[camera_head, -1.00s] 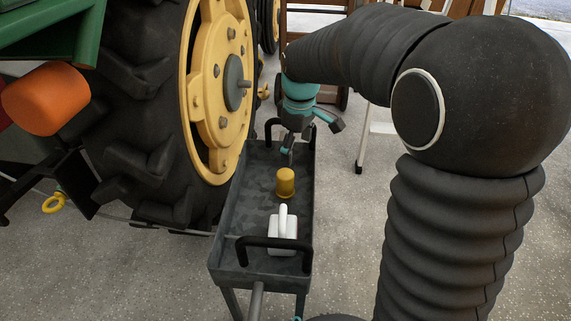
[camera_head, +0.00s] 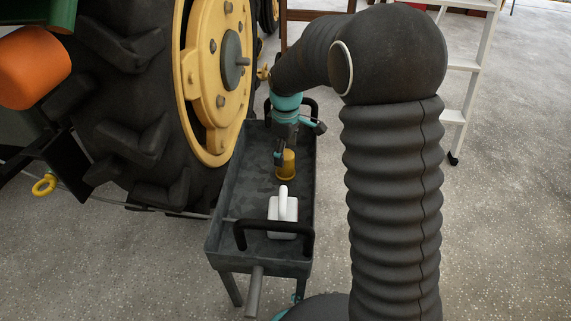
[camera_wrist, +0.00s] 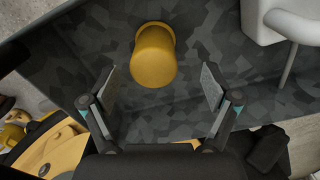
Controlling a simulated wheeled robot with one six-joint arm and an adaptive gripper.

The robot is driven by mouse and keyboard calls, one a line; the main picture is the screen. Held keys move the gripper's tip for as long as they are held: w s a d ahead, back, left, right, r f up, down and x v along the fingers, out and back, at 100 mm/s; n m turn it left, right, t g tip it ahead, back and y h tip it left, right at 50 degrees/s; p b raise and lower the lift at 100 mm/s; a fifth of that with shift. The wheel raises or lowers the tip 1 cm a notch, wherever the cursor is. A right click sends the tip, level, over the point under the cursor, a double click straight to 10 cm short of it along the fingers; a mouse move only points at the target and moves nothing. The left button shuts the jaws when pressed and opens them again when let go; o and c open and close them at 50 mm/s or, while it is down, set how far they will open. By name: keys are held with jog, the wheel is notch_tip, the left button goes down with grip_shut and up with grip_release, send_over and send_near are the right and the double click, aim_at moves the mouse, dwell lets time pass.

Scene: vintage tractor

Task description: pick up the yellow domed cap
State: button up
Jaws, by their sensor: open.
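The yellow domed cap (camera_head: 286,166) stands upright on the dark tray of the cart (camera_head: 232,215), behind the white handled object. In the wrist view the cap (camera_wrist: 154,56) is at the upper middle, seen from above and to one side. My gripper (camera_wrist: 160,88) is open and empty, its two pads spread to the left and right. The cap lies just beyond the fingertips, roughly between their lines. In the head view my gripper (camera_head: 279,152) is beside the cap and partly in front of its left edge. I cannot tell whether they touch.
A white handled object (camera_head: 283,214) sits on the tray in front of the cap and shows in the wrist view (camera_wrist: 262,22). Black handles (camera_head: 274,239) rise at the cart's ends. The large tractor wheel (camera_head: 140,110) stands close along the cart's left side.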

jog(key=shift+w+f+b, duration=0.2)
jog(key=shift+f+b, duration=0.1)
jog(key=shift+f, duration=1.05)
jog(key=shift+w+f+b, duration=0.2)
jog(key=shift+f+b, duration=0.05)
jog(key=shift+f, duration=1.05)
jog(key=c, duration=1.3)
